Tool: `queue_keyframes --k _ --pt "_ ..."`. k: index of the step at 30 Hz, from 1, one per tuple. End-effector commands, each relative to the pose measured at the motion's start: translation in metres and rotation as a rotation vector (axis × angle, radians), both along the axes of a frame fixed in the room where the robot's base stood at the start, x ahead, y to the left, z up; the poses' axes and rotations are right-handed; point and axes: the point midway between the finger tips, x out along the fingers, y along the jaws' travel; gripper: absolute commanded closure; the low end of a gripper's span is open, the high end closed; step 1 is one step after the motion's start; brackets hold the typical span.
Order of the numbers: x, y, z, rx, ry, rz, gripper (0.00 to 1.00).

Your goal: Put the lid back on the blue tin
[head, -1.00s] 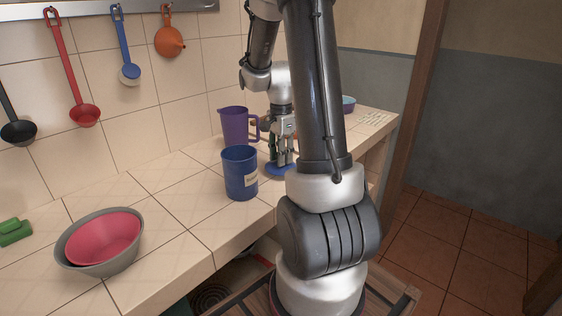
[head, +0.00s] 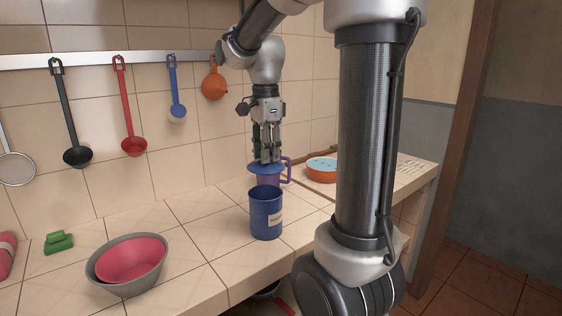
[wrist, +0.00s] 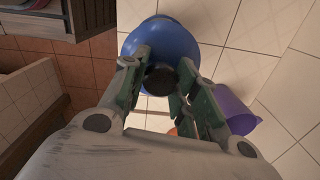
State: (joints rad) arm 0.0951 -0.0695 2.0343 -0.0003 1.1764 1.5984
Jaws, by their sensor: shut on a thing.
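My gripper (head: 267,160) is shut on the knob of the blue lid (head: 253,169). It holds the lid above and slightly behind the tin's rim, apart from the tin as far as the head view shows. In the wrist view the blue lid (wrist: 160,40) lies beyond my gripper (wrist: 160,80), whose fingers close around its dark knob.
A purple jug (head: 286,172) stands just behind the lid, partly hidden; it also shows in the wrist view (wrist: 236,110). An orange round container (head: 322,172) sits farther right. A red bowl in a grey bowl (head: 128,262) stands at front left. Utensils hang from a wall rail (head: 100,58).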

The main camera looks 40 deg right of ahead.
Motion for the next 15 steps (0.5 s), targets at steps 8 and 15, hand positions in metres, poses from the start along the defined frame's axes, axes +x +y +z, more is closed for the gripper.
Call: queue_keyframes --k 8,15 --pt "-0.001 0.003 -0.015 0.000 0.003 -0.001 0.92" --pt "-0.001 0.003 -0.040 0.000 0.001 -0.001 0.92"
